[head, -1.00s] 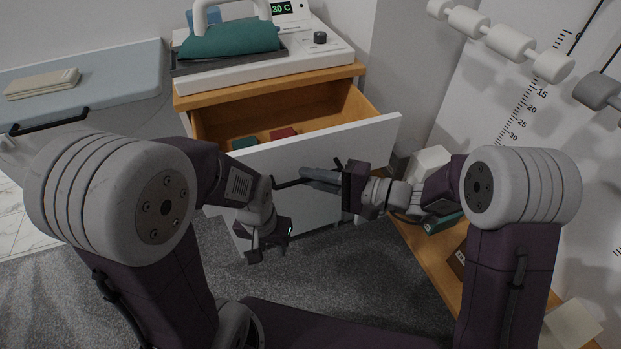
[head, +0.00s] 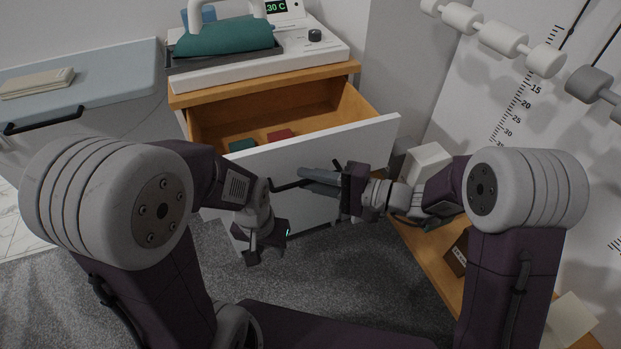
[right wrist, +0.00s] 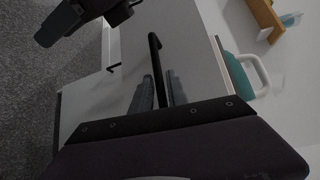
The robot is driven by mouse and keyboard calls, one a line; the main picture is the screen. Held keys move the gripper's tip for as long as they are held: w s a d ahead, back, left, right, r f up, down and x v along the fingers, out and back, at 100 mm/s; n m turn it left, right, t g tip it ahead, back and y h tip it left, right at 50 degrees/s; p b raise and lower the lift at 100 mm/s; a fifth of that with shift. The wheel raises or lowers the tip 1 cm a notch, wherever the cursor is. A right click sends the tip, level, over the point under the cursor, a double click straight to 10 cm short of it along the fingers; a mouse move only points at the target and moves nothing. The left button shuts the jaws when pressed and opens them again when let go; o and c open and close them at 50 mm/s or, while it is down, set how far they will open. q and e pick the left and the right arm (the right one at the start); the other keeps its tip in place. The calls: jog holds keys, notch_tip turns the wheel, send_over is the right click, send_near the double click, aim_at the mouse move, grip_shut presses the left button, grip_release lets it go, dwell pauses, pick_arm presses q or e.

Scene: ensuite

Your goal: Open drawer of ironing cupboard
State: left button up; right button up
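The ironing cupboard (head: 265,92) has a wooden top and stands at the back centre in the head view. Its top drawer (head: 330,145), with a white front and wooden inside, is pulled well out. The drawer's dark bar handle (head: 287,186) also shows in the right wrist view (right wrist: 153,58). My right gripper (head: 318,178) is at this handle, with the bar between its two fingers in the right wrist view (right wrist: 158,92). My left gripper (head: 252,252) hangs low in front of the drawer, apart from it; its finger gap is unclear.
Inside the drawer lie a green item (head: 241,145) and a red item (head: 281,136). An iron press with green cloth (head: 225,38) stands on top. A wooden shelf (head: 425,255) with boxes is close on the right. Grey carpet (head: 350,270) lies below.

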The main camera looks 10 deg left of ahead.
jog(key=p+v, duration=0.1)
jog(key=v, duration=0.8)
jog(key=shift+p, duration=0.35)
jog(key=shift+s, duration=0.1)
